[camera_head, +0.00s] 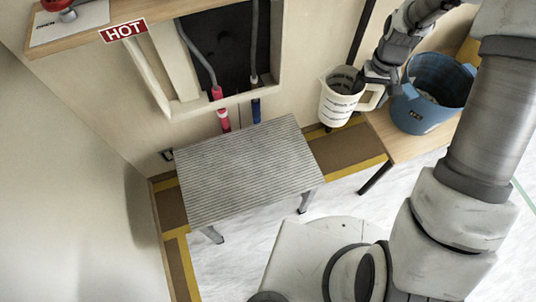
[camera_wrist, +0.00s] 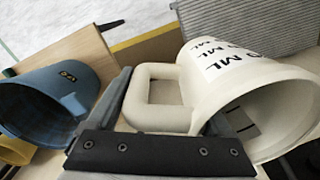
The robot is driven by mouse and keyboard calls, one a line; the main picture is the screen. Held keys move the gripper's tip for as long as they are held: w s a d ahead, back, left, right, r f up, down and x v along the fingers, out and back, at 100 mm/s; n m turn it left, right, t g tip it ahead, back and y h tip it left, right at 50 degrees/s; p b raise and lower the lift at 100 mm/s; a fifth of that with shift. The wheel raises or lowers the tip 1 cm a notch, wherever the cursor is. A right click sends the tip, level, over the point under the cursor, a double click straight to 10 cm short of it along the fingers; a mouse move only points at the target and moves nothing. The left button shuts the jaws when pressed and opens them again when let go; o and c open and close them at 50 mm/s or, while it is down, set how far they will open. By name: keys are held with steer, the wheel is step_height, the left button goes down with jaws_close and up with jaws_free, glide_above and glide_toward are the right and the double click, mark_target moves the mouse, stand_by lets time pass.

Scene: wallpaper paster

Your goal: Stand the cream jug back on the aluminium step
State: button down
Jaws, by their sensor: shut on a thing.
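The cream jug (camera_head: 340,98) has dark markings and a loop handle. It is held in the air to the right of the aluminium step, in front of the wall. My gripper (camera_head: 372,84) is shut on the jug's handle; the fingertips are partly hidden in the head view. In the wrist view the jug (camera_wrist: 225,75) fills the right side, its handle (camera_wrist: 150,98) between my fingers. The aluminium step (camera_head: 245,165) is a ridged grey platform on legs, its top bare. The step (camera_wrist: 260,28) also shows behind the jug in the wrist view.
A blue bucket (camera_head: 428,112) stands on a wooden bench (camera_head: 390,140) at the right, close to my gripper. A wall recess with hoses (camera_head: 225,45) lies above the step. A wooden shelf (camera_head: 150,18) with a HOT sign (camera_head: 123,30) is at upper left.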

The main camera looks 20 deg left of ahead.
steer(key=w+a+f+n+b, duration=0.3)
steer(key=a+f+n+b, duration=0.3)
steer(key=a+f, duration=0.7)
steer(key=shift+m, duration=0.5)
steer(key=shift+s+a+f+b, duration=1.05)
steer(key=shift+a+f, duration=0.35)
steer(key=shift+f, duration=0.65)
steer(key=shift+s+a+f+b, duration=0.9)
steer(key=shift+s+a+f, duration=0.4)
steer(key=shift+f, duration=0.8)
steer(key=shift+s+a+f+b, duration=1)
steer(key=shift+a+f, duration=0.5)
steer(key=shift+f, duration=0.55)
steer(key=shift+f, duration=0.1)
jaws_free()
